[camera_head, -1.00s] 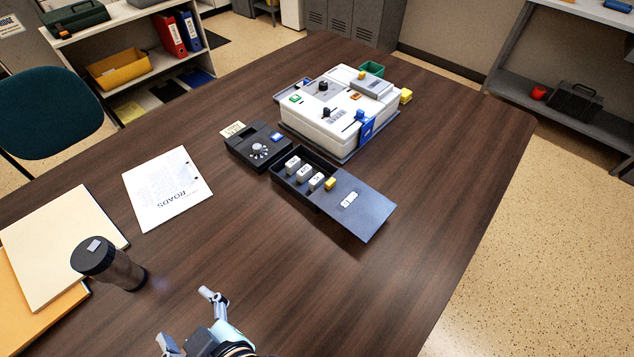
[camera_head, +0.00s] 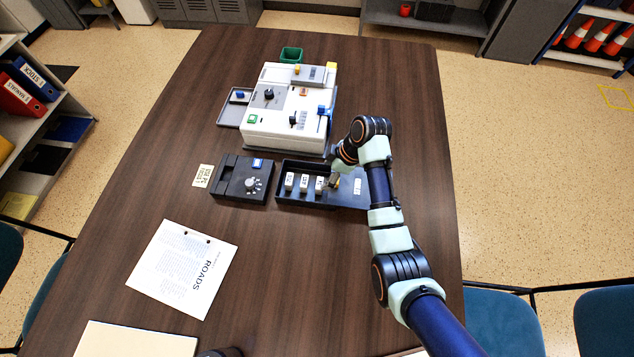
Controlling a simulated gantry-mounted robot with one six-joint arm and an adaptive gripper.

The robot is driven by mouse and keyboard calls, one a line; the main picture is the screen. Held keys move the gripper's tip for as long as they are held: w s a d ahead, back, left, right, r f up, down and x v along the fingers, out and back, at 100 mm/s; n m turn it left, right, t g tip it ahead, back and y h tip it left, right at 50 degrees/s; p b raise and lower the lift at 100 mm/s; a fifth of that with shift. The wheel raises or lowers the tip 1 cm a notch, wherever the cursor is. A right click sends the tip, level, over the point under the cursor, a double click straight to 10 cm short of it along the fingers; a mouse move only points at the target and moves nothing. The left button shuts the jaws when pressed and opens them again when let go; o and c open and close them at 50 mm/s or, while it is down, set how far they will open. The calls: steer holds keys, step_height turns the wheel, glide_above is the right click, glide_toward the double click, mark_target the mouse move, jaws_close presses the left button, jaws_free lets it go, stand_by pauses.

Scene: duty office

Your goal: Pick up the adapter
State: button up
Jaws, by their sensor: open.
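A dark open tray (camera_head: 285,202) stands on the table and holds three pale labelled blocks, the left one (camera_head: 289,181), the middle one (camera_head: 304,183) and the right one (camera_head: 319,184). A small yellow piece (camera_head: 338,184) lies at the tray's right end, mostly hidden by my gripper. I cannot tell for certain which of these is the adapter. My gripper (camera_head: 332,181) is open and low over the tray's right end, by the right block and the yellow piece. Its fingers are small and partly hidden by my arm, so contact is not clear.
A white device (camera_head: 262,128) with knobs and a blue lever stands just behind the tray. A black dial box (camera_head: 232,188) is close on the left. Paper (camera_head: 190,275) lies front left. The table is clear towards its right edge.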

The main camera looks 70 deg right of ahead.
mark_target(320, 183)
steer(key=x, duration=0.2)
steer(key=b+x, duration=0.1)
steer(key=x, duration=0.1)
steer(key=b+x, duration=0.1)
steer(key=x, duration=0.1)
steer(key=shift+w+a+f, duration=0.1)
steer(key=shift+a+f, duration=0.2)
steer(key=shift+f, duration=0.05)
steer(key=shift+r, duration=0.1)
steer(key=shift+c, duration=0.2)
steer(key=c, duration=1)
